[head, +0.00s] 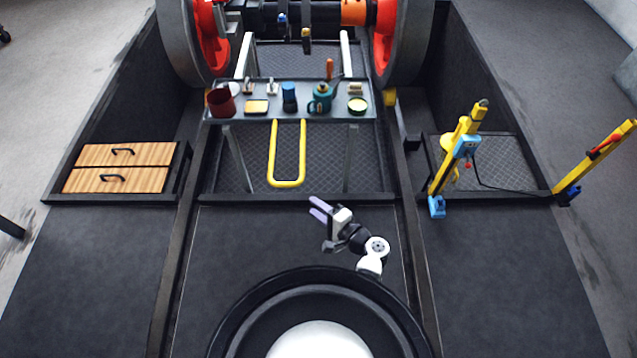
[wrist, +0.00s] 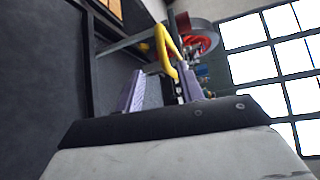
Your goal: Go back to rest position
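My gripper (head: 318,209) is in the lower middle of the head view, held above the dark floor in front of the yellow rail. Its two purple fingers also show in the wrist view (wrist: 160,88), spread apart with nothing between them close up. The yellow rail (head: 273,155) is seen beyond the fingers and is apart from them. My arm is folded close to my base.
Wooden drawers (head: 120,168) stand left; a yellow post (head: 455,150) with a blue box stands right. Floor between the dark beams is clear.

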